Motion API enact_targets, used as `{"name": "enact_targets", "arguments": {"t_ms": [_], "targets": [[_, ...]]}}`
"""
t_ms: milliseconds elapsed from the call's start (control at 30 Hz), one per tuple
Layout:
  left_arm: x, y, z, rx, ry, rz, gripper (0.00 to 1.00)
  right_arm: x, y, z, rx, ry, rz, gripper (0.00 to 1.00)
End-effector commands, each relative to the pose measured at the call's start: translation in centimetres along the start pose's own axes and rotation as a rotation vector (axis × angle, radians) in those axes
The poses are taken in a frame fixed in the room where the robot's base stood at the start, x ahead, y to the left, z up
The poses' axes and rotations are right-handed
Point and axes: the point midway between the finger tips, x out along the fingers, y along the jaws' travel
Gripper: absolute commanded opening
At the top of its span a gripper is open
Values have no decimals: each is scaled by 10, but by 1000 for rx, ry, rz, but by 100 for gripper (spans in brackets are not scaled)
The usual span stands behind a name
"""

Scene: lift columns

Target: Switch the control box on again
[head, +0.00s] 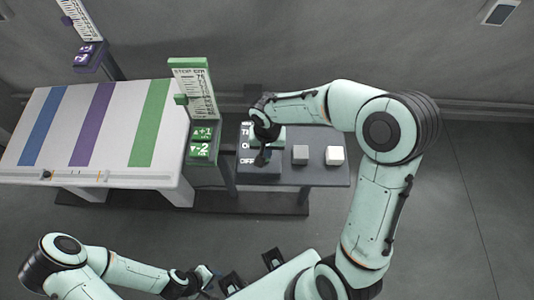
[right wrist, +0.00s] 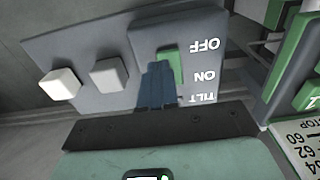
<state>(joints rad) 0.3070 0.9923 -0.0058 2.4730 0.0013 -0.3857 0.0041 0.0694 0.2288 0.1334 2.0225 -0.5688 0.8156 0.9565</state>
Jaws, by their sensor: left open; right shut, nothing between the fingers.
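The control box (head: 262,173) is a dark block on a grey console, with the labels TILT, ON and OFF. In the right wrist view the control box (right wrist: 199,28) appears upside down. Its green switch (right wrist: 176,60) shows between the OFF and ON labels, partly hidden by my fingers; I cannot tell its exact setting. My right gripper (head: 264,157) is over the box, and its shut, empty fingers (right wrist: 157,82) are right beside the switch. I cannot tell whether they touch it. My left gripper (head: 207,275) is open and empty at the bottom, away from the box.
A grey button (head: 300,154) and a white button (head: 334,155) sit right of the box on the console (head: 318,175). To the left stand a green column sign (head: 193,85) with a +1/-2 panel (head: 201,142) and a white table with coloured stripes (head: 60,165). Floor at right is clear.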

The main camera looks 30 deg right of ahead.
Motion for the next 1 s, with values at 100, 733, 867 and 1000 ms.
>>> {"name": "enact_targets", "arguments": {"t_ms": [100,733,867,1000], "targets": [[-13,6,-5,3,9,3,43,-33,-2,-5,-1,10,-6,0],[-15,7,-6,3,9,3,43,-111,0,12,-1,1,-1,0],[-15,7,-6,3,9,3,43,-111,0,12,-1,1,-1,0],[-15,7,-6,3,9,3,43,-111,0,12,-1,1,-1,0]]}}
